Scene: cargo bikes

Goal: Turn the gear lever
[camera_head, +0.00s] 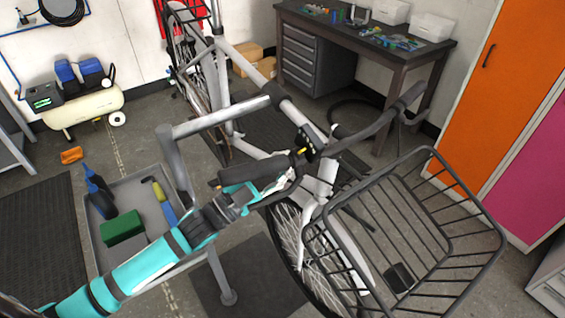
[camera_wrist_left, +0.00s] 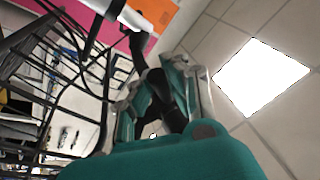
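The white bike's handlebar (camera_head: 370,132) crosses the middle of the head view. Its near black grip (camera_head: 255,170) lies just above my left gripper (camera_head: 268,190). A small dark control with yellow marks (camera_head: 303,151) sits on the bar by the stem; it may be the gear lever, but I cannot tell for sure. In the left wrist view, my left gripper's teal fingers (camera_wrist_left: 162,98) stand apart, with a black bar part (camera_wrist_left: 160,88) between them. Whether the fingers touch it is unclear. My right gripper is not in view.
A black wire basket (camera_head: 440,205) fills the space right of the front wheel. A grey tool tray (camera_head: 135,190) stands left of the bike beside a grey stand post (camera_head: 222,265). A workbench (camera_head: 375,50) and an orange cabinet (camera_head: 490,85) are behind.

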